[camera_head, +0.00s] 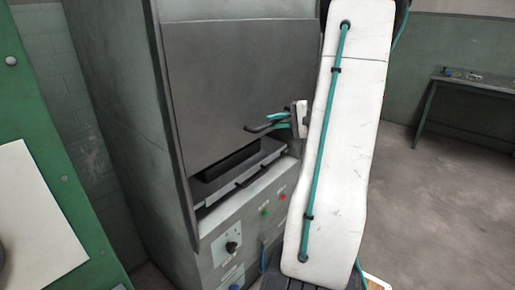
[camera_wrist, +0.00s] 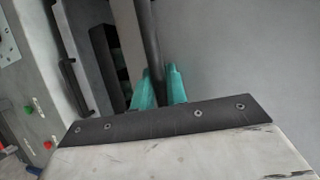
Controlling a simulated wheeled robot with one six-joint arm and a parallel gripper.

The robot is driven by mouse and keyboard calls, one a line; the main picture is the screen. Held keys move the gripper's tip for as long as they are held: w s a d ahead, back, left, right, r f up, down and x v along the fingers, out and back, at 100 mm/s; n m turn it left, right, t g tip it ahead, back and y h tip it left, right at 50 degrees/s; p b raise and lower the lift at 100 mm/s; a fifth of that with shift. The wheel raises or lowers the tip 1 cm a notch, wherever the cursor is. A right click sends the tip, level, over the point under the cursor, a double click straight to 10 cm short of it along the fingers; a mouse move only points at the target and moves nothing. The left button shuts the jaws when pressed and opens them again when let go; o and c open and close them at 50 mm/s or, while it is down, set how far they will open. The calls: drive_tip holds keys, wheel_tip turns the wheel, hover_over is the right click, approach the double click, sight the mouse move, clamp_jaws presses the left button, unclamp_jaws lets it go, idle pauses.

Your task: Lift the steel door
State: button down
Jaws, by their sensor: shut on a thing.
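The steel door (camera_head: 235,85) is a flat dark-grey panel on the front of the grey machine. It stands partly raised, with a dark opening (camera_head: 230,160) below it. In the wrist view the door (camera_wrist: 240,50) fills the right side. A dark bar handle (camera_head: 258,128) sticks out near its lower right; it also shows in the wrist view (camera_wrist: 150,45). My gripper (camera_head: 280,118) has teal fingers shut on this handle. In the wrist view the gripper (camera_wrist: 160,88) has a finger on each side of the bar. My white arm hides the machine's right edge.
Below the opening is a drawer-like ledge with a dark handle (camera_head: 258,168). The control panel has a knob (camera_head: 232,246), a green button (camera_head: 264,212) and a red button (camera_head: 282,197). A green board (camera_head: 50,130) stands close at left. A table (camera_head: 470,80) is far right, with open floor before it.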

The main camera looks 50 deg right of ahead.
sight(263, 105)
wheel_tip(263, 105, up, 6)
idle(0.5)
drive_tip(key=c, duration=1.4)
unclamp_jaws()
drive_tip(key=v, duration=0.8)
drive_tip(key=shift+w+f, duration=0.1)
drive_tip(key=shift+f, duration=0.05)
